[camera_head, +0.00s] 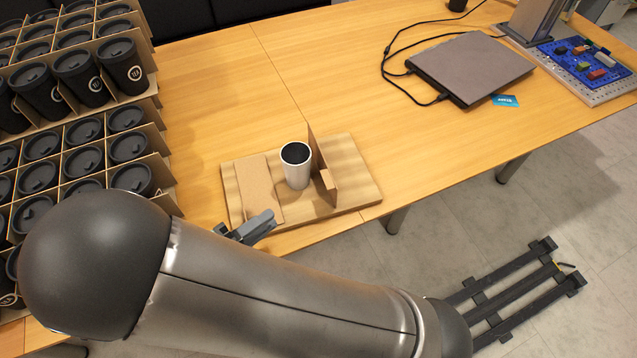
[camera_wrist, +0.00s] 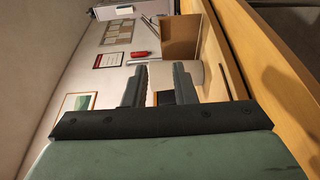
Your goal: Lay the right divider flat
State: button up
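A flat cardboard panel (camera_head: 259,188) lies left of the tumbler. My gripper (camera_head: 250,226) is low at the front left edge of the base, apart from the divider, with the arm covering part of it.
Cardboard crates of black cups (camera_head: 85,68) fill the left side. A closed laptop (camera_head: 470,66) with cables and a blue board (camera_head: 585,65) are at the back right. The wooden table is clear behind and right of the base. Its front edge runs close to the base.

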jog(key=p+x, duration=0.1)
jog(key=x, duration=1.2)
jog(key=shift+w+d, duration=0.2)
jog(key=shift+d, duration=0.15)
jog(key=shift+c, duration=0.4)
grip_shut()
dwell(0.3)
